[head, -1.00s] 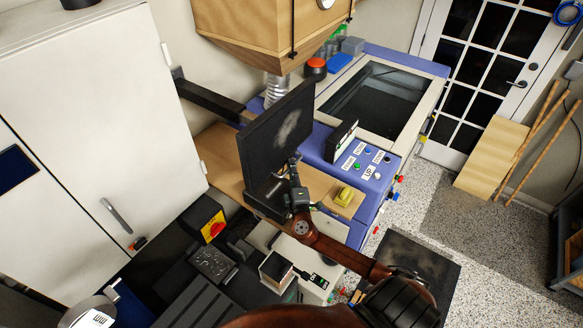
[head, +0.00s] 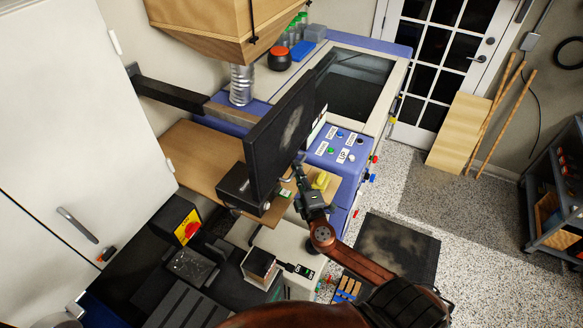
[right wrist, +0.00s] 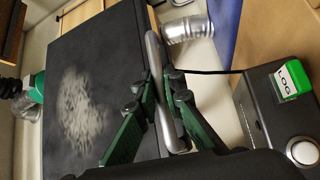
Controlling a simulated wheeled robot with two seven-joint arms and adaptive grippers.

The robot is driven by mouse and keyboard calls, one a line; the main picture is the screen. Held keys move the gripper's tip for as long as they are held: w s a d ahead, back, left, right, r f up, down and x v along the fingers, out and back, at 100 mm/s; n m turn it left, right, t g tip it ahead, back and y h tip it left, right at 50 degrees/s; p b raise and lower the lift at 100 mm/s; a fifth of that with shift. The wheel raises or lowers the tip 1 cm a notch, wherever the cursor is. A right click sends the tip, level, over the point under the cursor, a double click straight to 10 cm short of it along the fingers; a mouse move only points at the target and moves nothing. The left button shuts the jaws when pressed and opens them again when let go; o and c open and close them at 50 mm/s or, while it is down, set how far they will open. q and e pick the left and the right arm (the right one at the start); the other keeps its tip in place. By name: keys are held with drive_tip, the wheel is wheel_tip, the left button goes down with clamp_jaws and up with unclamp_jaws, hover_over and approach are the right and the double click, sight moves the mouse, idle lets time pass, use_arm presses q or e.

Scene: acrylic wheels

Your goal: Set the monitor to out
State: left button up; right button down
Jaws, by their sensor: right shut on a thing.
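The monitor (head: 285,130) is a flat black panel with a dusty grey smear, upright at the middle of the head view. A dark arm (head: 170,96) runs from the wall toward it. Its dark face also fills the left of the right wrist view (right wrist: 90,75). My right gripper (head: 300,172) is at the monitor's lower right edge. In the right wrist view its green fingers (right wrist: 158,82) are shut around a grey bar-shaped handle (right wrist: 153,48) beside the panel. My left gripper is not seen.
A blue and white machine (head: 395,75) with a button panel (head: 340,147) stands behind the monitor. A wooden hood (head: 215,25) hangs above. A white cabinet (head: 60,130) is at left. A wooden board (head: 185,150) lies below the monitor.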

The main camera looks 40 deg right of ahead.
drive_tip(key=shift+s+d+f, duration=0.15)
drive_tip(key=shift+s+d, duration=0.15)
drive_tip(key=shift+s, duration=0.4)
drive_tip(key=c, duration=2.4)
unclamp_jaws()
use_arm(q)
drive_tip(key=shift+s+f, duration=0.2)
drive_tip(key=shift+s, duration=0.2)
use_arm(e)
drive_tip(key=o, duration=0.4)
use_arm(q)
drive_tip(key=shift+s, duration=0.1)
use_arm(e)
drive_tip(key=v, duration=1.2)
